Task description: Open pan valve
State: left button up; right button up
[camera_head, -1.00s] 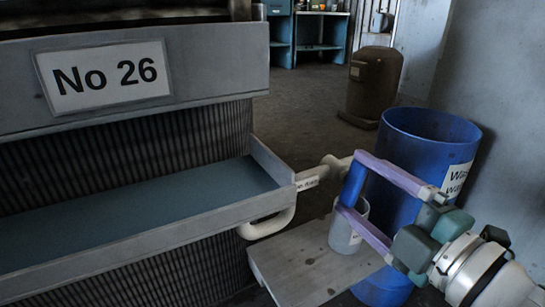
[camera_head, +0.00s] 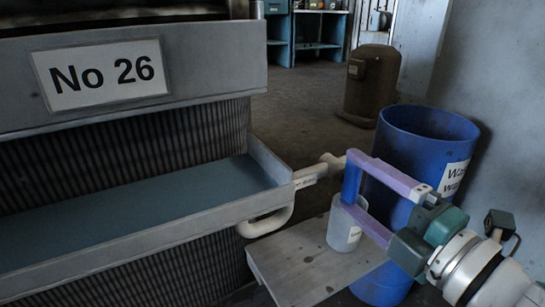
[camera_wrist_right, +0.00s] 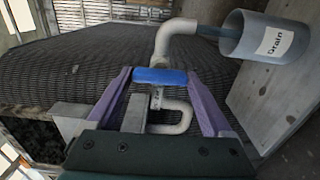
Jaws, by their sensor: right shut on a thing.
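The pan valve's blue handle (camera_head: 351,184) sits on the white pipe (camera_head: 310,174) at the right end of the pan (camera_head: 273,160). The handle stands nearly upright in the head view. My right gripper (camera_head: 352,182) has its purple fingers around the handle and is shut on it. In the right wrist view the blue handle (camera_wrist_right: 160,76) lies crosswise between the two fingertips of my right gripper (camera_wrist_right: 160,78), with the white pipe (camera_wrist_right: 176,32) behind it. The valve body is mostly hidden by the handle and fingers. My left gripper is not in view.
A grey cup (camera_head: 343,236) stands on a small shelf (camera_head: 300,260) below the valve; its "Drain" label (camera_wrist_right: 275,42) shows in the right wrist view. A blue waste barrel (camera_head: 405,190) stands close behind my right gripper. A brown bin (camera_head: 372,85) stands farther back.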

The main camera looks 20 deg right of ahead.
jog(key=o, duration=1.1)
jog(key=shift+o, duration=0.2)
jog(key=shift+s, duration=0.4)
jog(key=s+p, duration=0.2)
jog(key=s, duration=0.7)
jog(key=shift+d+p, duration=0.4)
